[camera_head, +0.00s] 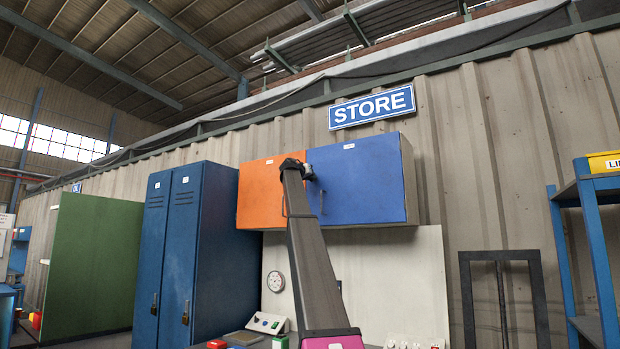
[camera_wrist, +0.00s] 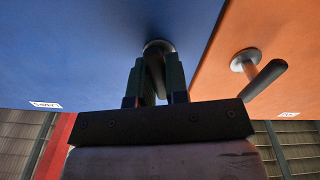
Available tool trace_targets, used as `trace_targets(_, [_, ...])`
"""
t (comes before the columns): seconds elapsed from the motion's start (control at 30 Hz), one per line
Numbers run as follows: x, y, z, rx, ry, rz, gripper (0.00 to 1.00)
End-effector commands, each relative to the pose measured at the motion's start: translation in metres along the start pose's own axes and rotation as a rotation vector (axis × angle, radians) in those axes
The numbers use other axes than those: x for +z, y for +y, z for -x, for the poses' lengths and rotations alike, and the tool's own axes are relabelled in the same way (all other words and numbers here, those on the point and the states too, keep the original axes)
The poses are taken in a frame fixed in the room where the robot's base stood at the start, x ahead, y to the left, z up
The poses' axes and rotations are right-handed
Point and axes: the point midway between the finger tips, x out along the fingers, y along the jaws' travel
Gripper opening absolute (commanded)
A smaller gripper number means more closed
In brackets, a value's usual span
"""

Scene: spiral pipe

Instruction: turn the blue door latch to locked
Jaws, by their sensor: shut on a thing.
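The blue door latch (camera_wrist: 158,46) is on the blue door (camera_wrist: 80,45), close to its edge by the orange door. It has a round base and a dark lever. My gripper (camera_wrist: 155,82) is shut on the lever, with one finger on each side; the fingers hide part of the lever. In the wrist view the lever runs from the base toward my gripper. In the head view my gripper (camera_head: 300,169) is at the upper seam between the blue door (camera_head: 358,178) and the orange door, and the latch is too small and covered to read.
Thin handles hang lower on both doors. Blue lockers (camera_head: 185,255) stand left of the cabinet. A bench with small devices (camera_head: 267,323) is below.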

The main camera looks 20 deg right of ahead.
Motion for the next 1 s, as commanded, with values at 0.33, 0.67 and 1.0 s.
trace_targets(0.33, [-0.0002,0.0009,0.0,0.0,0.0,-0.184,0.0])
trace_targets(0.67, [-0.0002,0.0011,0.0,0.0,0.0,-0.234,0.0])
trace_targets(1.0, [-0.0003,0.0011,0.0001,0.0,0.0,-0.233,0.31])
